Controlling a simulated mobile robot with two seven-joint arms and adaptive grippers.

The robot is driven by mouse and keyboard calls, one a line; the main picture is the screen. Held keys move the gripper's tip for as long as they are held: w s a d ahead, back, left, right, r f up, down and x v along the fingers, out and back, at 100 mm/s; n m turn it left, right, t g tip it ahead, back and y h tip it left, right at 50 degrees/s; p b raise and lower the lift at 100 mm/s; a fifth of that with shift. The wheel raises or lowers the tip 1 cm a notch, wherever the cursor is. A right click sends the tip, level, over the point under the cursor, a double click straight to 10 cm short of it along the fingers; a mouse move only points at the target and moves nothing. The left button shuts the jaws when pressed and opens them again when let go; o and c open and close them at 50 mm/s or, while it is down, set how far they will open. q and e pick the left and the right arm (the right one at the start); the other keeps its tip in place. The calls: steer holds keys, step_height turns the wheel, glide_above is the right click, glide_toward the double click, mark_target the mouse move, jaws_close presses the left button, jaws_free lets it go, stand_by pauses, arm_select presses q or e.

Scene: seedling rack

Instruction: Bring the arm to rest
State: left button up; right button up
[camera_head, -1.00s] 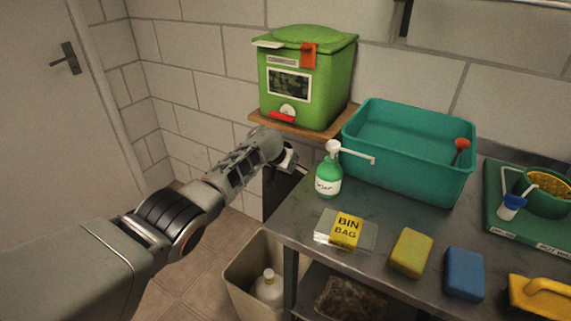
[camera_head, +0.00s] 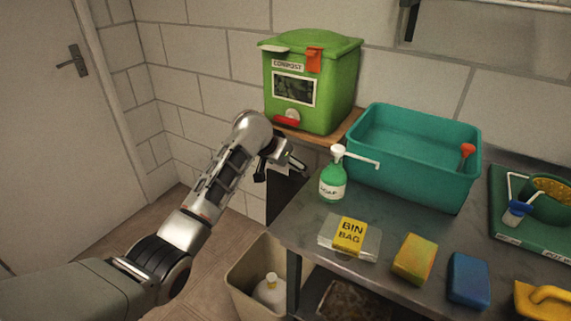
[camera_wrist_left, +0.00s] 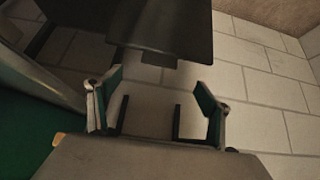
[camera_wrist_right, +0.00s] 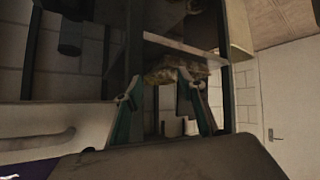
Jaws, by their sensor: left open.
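My left arm comes in from the left in the head view, with its wrist raised in front of the compost bin. My left gripper (camera_head: 281,172) is open and empty, just left of the bench corner and below the wooden board. In the left wrist view my left gripper (camera_wrist_left: 152,100) shows spread fingers with nothing between them. My right gripper is outside the head view. In the right wrist view my right gripper (camera_wrist_right: 160,95) has its fingers apart, pointing towards shelving under a bench, with nothing held.
The green compost bin (camera_head: 344,83) stands on a wooden board (camera_head: 346,128). The bench holds a soap bottle (camera_head: 332,184), a teal tub (camera_head: 425,176), a bin bag pack (camera_head: 350,236) and sponges (camera_head: 414,258). A beige waste bin (camera_head: 241,277) stands on the floor below. The door side is clear.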

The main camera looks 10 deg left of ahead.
arm_select(q)
steer(key=shift+s+a+r, duration=0.15)
steer(key=shift+s+r, duration=0.25)
steer(key=shift+r, duration=0.2)
steer(key=shift+f, duration=0.1)
steer(key=s+a+f+t+p, duration=0.2)
steer(key=s+a+f+p, duration=0.1)
steer(key=s+f, duration=1.65)
steer(key=s+a+f+t+p, duration=0.1)
steer(key=s+a+p, duration=0.1)
steer(key=s, duration=2.4)
steer(key=shift+s+f+p, duration=0.15)
steer(key=shift+p, duration=0.2)
arm_select(e)
steer(key=r, duration=0.2)
steer(key=a+r, duration=0.1)
steer(key=shift+s+a+r, duration=0.1)
steer(key=shift+s+r, duration=0.2)
steer(key=shift+r, duration=0.05)
